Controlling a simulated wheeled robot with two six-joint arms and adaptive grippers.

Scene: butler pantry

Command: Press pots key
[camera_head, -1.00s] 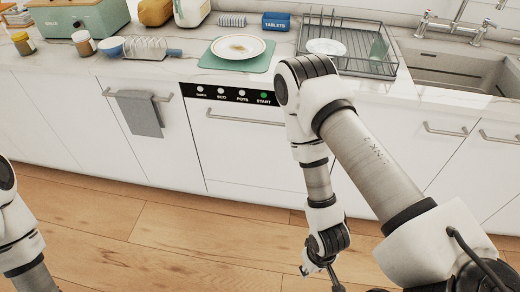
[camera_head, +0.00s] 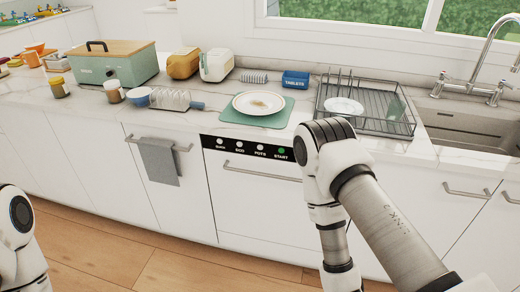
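The dishwasher front (camera_head: 255,200) is set under the counter, with a black control strip (camera_head: 230,149) along its top edge. The strip carries several round keys with white labels. The pots key (camera_head: 261,154) is a pale round key, third from the left, just left of the green start key (camera_head: 282,151). My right arm stands to the right of the strip with its elbow close to the strip's right end in the picture. The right gripper is below the lower edge of the view. Only part of my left arm shows at the lower left, and its gripper is out of view.
A plate with food remains (camera_head: 259,104) lies on a green mat (camera_head: 278,120) above the dishwasher. A dish rack (camera_head: 366,128) and sink (camera_head: 455,130) are to the right. A grey towel (camera_head: 160,162) hangs from the left cabinet handle. The floor in front is clear.

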